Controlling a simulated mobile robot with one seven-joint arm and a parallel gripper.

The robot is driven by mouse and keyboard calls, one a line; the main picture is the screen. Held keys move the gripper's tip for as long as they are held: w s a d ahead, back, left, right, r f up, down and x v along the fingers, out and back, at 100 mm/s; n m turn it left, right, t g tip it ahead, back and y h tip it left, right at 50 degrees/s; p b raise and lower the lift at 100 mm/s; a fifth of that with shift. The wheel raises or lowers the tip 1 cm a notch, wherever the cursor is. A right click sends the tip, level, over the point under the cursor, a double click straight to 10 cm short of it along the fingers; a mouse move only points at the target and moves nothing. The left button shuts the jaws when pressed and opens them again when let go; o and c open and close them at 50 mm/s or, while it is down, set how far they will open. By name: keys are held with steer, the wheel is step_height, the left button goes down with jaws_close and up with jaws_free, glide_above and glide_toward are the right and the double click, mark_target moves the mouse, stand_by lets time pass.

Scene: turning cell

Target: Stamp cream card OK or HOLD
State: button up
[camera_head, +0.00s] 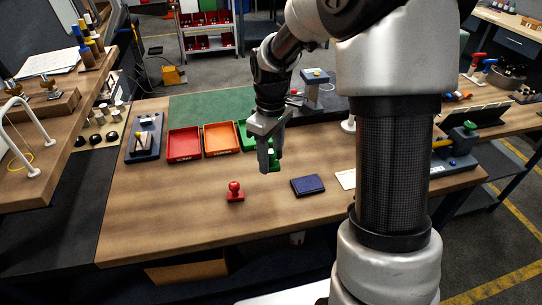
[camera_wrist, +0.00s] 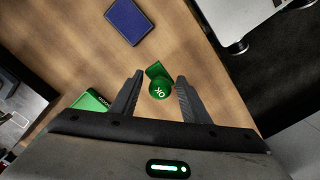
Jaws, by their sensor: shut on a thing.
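The green OK stamp (camera_head: 274,163) is at my gripper (camera_head: 268,164), partly hidden by the fingers in the head view. In the wrist view its round knob marked OK (camera_wrist: 160,88) lies between the two fingers of my gripper (camera_wrist: 160,76), which is shut on it. I cannot tell whether its base touches the table. A red stamp (camera_head: 235,192) stands upright on the table to the left. The dark blue ink pad (camera_head: 307,185) lies to the right; it also shows in the wrist view (camera_wrist: 129,21). The cream card (camera_head: 345,179) lies farther right, partly hidden by my arm.
A red tray (camera_head: 184,158), an orange tray (camera_head: 221,151) and a green tray (camera_head: 243,131) stand behind, by a green mat (camera_head: 210,107). A dark holder (camera_head: 145,149) is at the left. The table's front left (camera_head: 165,225) is clear.

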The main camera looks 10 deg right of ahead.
steer(key=d+f+p, duration=0.1)
steer(key=d+p, duration=0.4)
steer(key=d, duration=0.6)
steer(key=shift+s+d+f+b, duration=0.15)
steer(key=shift+f+b, duration=0.75)
steer(key=shift+f, duration=0.7)
steer(key=shift+s+a+f+b, duration=0.1)
steer(key=shift+f+b, duration=0.8)
steer(key=shift+f, duration=0.7)
steer(key=shift+s+f+b, duration=0.1)
steer(key=shift+f+b, duration=0.4)
steer(key=shift+f, duration=0.05)
step_height(320, 180, up, 7)
steer(key=p, duration=0.4)
